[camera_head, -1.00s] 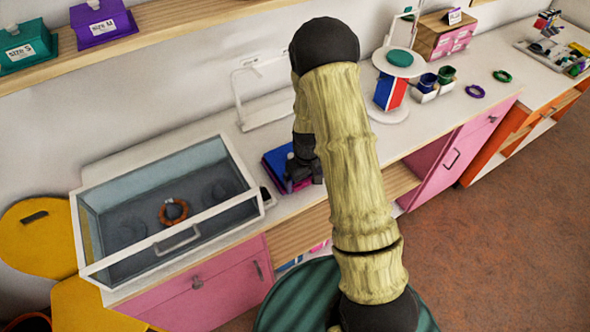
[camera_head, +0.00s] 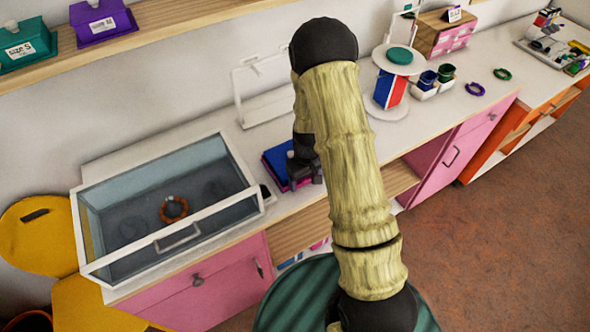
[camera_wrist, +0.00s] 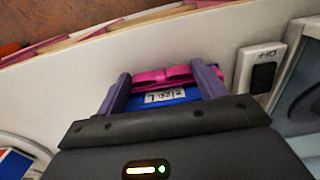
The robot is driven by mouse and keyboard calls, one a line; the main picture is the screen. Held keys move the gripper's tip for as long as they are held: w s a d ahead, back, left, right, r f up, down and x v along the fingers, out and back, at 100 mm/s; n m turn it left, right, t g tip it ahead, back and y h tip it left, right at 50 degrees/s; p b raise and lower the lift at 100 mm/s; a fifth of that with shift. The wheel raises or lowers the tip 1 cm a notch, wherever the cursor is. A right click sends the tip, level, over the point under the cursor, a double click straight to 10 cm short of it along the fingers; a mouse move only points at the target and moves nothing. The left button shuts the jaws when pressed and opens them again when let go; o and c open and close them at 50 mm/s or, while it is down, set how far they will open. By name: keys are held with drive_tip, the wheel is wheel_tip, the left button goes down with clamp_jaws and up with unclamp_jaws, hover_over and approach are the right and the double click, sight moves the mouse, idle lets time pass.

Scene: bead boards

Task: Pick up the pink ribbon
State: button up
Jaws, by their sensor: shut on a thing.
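Right by the ribbon is a blue box (camera_wrist: 178,95) with a white size label, seen between the fingers. In the head view my gripper (camera_head: 304,176) is low over the counter at the blue box (camera_head: 277,160).
A glass-fronted case (camera_head: 222,218) with an orange ring (camera_head: 174,209) stands left of the box. A white stand (camera_head: 386,112) and small cups are to the right. A shelf (camera_head: 160,28) runs above.

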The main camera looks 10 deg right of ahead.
drive_tip(key=shift+c, duration=0.4)
wheel_tip(320, 180, up, 10)
drive_tip(key=b, duration=0.2)
drive_tip(key=shift+r, duration=0.1)
idle(0.6)
wheel_tip(320, 180, up, 3)
drive_tip(key=p, duration=1.1)
drive_tip(key=shift+w+f, duration=0.1)
drive_tip(key=shift+f, duration=0.1)
drive_tip(key=shift+f+b, duration=2.7)
drive_tip(key=shift+f, duration=0.95)
drive_tip(key=shift+f+b, duration=0.25)
drive_tip(key=shift+b, duration=0.05)
